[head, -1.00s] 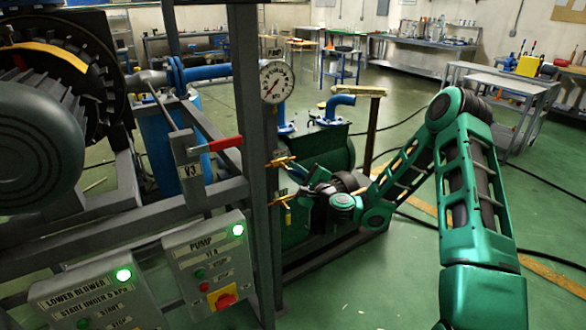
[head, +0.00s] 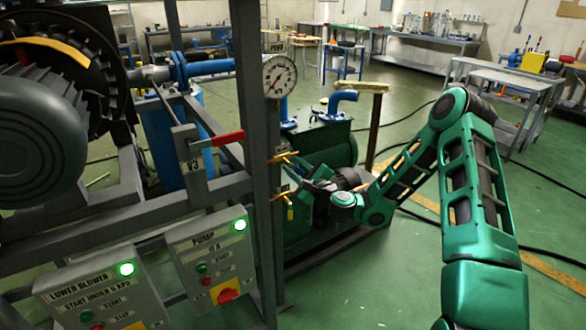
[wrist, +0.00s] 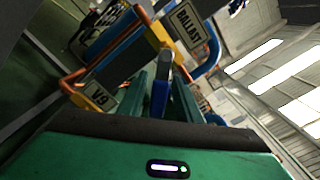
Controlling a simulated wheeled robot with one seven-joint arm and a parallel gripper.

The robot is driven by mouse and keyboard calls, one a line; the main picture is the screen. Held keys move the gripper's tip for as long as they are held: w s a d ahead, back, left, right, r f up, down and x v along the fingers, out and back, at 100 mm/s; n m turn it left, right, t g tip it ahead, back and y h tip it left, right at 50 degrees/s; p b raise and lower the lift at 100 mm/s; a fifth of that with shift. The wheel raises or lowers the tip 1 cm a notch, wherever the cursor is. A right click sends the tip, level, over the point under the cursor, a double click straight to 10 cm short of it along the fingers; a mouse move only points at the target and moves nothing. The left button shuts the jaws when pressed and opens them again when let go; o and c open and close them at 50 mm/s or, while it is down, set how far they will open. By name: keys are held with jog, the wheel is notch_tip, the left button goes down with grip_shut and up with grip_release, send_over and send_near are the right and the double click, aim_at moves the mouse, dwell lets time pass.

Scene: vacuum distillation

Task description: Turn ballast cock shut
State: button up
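Two brass-yellow cock handles sit on the grey frame post in the head view, an upper one (head: 284,157) and a lower one (head: 284,194). In the wrist view a BALLAST plate (wrist: 190,25) stands beside an orange handle (wrist: 153,26). A V9 plate (wrist: 101,97) stands beside another orange handle (wrist: 72,88). My gripper (head: 308,178) is close to the post, beside the cocks. In the wrist view my gripper (wrist: 163,95) has its green fingers apart. A blue and grey piece shows between them; I cannot tell what it is or whether the fingers touch it.
A pressure gauge (head: 280,77) hangs on the post above the cocks. A red-handled valve (head: 220,139) and the pump control box (head: 213,260) are to the left. A green tank (head: 320,145) stands behind my gripper.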

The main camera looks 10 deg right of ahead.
aim_at(302, 172)
jog(key=shift+s+a, duration=0.1)
jog(key=shift+s+f, duration=0.1)
jog(key=shift+s, duration=0.35)
jog(key=v, duration=0.9)
jog(key=shift+s+d, duration=0.2)
jog(key=shift+d, duration=0.2)
